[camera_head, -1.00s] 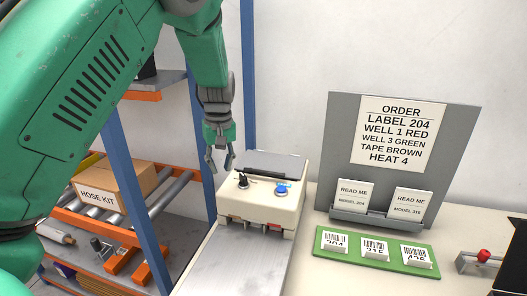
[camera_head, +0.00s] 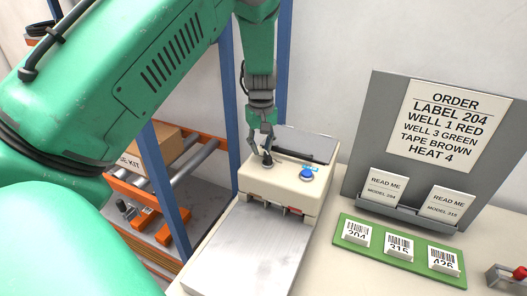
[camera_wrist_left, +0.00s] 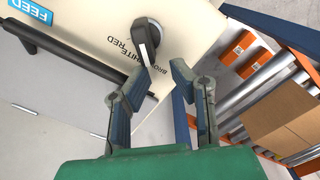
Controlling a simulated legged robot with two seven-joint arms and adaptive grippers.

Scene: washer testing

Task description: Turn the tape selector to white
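The tape selector is a dark knob with a grey bar (camera_wrist_left: 146,36) on the cream top of the dispenser machine (camera_head: 312,190). I cannot tell which word the knob points to. In the head view the knob (camera_head: 267,159) is right at the fingertips of my left gripper (camera_head: 262,143). In the left wrist view my left gripper (camera_wrist_left: 163,64) is open, with one fingertip overlapping the knob and the other apart from it. My right gripper is out of view.
A blue FEED button (camera_head: 307,174) sits right of the knob. A grey order board (camera_head: 362,150) reads TAPE BROWN. A green label tray (camera_head: 375,257) lies at the right. A blue rack post (camera_head: 165,180) and a carton (camera_head: 165,146) stand at the left.

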